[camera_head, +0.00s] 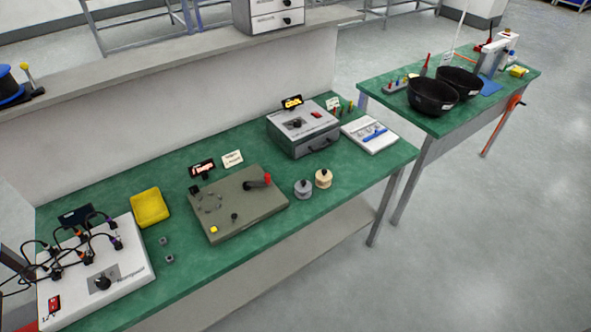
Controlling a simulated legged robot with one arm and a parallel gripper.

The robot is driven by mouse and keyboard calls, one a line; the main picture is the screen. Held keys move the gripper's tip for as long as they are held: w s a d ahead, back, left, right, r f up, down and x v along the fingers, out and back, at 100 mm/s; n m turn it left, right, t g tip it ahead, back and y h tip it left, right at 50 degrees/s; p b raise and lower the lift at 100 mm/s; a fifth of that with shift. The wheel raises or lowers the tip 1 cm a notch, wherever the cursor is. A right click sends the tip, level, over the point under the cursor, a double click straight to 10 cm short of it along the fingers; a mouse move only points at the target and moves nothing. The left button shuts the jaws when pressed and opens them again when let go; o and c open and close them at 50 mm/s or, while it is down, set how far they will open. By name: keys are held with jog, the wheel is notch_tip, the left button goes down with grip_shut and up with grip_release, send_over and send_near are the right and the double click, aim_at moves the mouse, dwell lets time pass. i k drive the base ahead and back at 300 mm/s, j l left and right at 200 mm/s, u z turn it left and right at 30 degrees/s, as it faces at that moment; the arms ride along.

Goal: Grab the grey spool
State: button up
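The grey spool (303,189) is a small upright piece with a dark knob on top. It stands on the green bench mat, right of the grey-olive fixture plate. A similar cream spool (323,179) stands close beside it, to its right and slightly farther back. My gripper is not in view, so its state and its distance from the spool cannot be seen.
The fixture plate (238,204) with a red-tipped lever lies left of the spools. A grey metal box (303,129) stands behind them. A yellow tray (150,207) and a white wired unit (95,275) are at left. Bare mat (345,189) lies right of the spools.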

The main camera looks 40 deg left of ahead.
aim_at(303, 187)
jog(key=u, duration=1.5)
